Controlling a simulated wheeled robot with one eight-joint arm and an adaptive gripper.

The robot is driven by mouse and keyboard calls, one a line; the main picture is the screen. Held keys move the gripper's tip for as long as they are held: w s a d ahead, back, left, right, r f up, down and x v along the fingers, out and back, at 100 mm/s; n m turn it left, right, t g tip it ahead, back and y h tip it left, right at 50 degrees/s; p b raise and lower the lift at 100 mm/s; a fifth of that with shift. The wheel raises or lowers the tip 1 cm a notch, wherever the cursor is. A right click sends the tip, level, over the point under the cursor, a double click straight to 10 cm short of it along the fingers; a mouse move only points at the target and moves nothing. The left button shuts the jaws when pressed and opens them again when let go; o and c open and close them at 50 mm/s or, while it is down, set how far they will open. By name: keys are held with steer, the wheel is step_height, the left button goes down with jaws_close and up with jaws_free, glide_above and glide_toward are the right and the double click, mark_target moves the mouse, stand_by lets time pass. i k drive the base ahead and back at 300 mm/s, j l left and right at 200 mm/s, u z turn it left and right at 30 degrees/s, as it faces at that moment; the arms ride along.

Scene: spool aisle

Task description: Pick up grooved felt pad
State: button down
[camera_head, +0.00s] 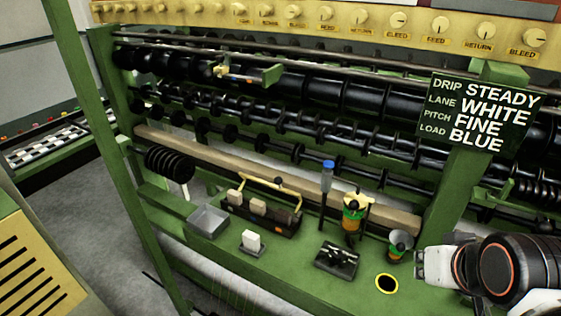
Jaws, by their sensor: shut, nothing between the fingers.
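I cannot tell for sure which thing is the grooved felt pad; grooves are too small to see. My gripper (419,264) is at the right edge of the view, shut and empty, well to the right of these blocks. It is seen from the side and partly cut by its own arm.
A sign (477,115) and black rollers stand behind.

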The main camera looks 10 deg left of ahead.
mark_target(283, 216)
steer(key=i+j+u, duration=0.1)
steer(key=u, duration=0.7)
steer(key=i+u, duration=0.15)
steer(key=u, duration=0.2)
steer(key=i+u, duration=0.1)
steer(key=u, duration=0.3)
steer(key=i+z, duration=0.15)
steer(key=i, duration=0.3)
steer(key=i+l+u, duration=0.2)
steer(key=k+j, duration=0.05)
steer(key=j, duration=0.05)
